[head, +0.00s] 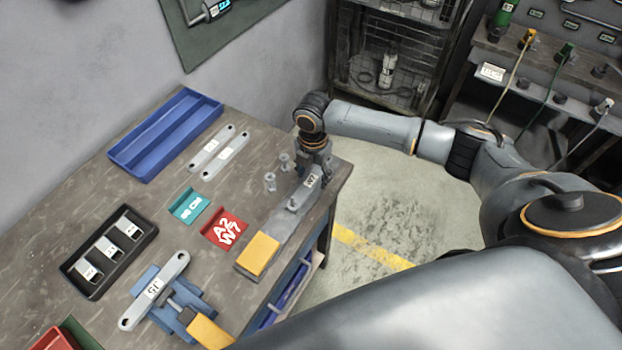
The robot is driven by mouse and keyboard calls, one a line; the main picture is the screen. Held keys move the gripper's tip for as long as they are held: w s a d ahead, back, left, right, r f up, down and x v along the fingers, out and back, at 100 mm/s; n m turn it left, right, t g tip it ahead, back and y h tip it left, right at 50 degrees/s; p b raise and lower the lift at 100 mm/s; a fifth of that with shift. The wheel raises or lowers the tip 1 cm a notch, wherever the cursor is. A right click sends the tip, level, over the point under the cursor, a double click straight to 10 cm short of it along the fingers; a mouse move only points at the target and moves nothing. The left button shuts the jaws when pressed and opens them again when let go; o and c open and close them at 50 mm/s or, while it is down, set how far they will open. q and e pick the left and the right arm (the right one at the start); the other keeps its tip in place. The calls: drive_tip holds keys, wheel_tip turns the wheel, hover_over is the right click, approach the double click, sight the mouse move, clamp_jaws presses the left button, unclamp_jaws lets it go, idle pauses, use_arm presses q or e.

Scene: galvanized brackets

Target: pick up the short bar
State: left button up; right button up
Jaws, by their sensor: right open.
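A short pale bar with a printed label (304,192) lies on a grey plate with a yellow end (258,254), near the right edge of the workbench. My right gripper (316,168) points down at the bar's far end, with its fingers open. I cannot tell whether the fingers touch the bar, as the gripper partly hides that end. Two other pale bars (212,148) lie side by side next to the blue tray. A longer labelled bar (154,290) sits across a blue fixture (143,281) at the front. My left gripper is not in view.
Small metal cylinders (270,182) stand left of my right gripper. A blue tray (165,135), a teal card (189,206), a red card (225,229) and a black tray with labelled pieces (151,233) lie on the bench (90,210). A red bin (55,340) shows at bottom left.

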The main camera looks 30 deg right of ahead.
clamp_jaws()
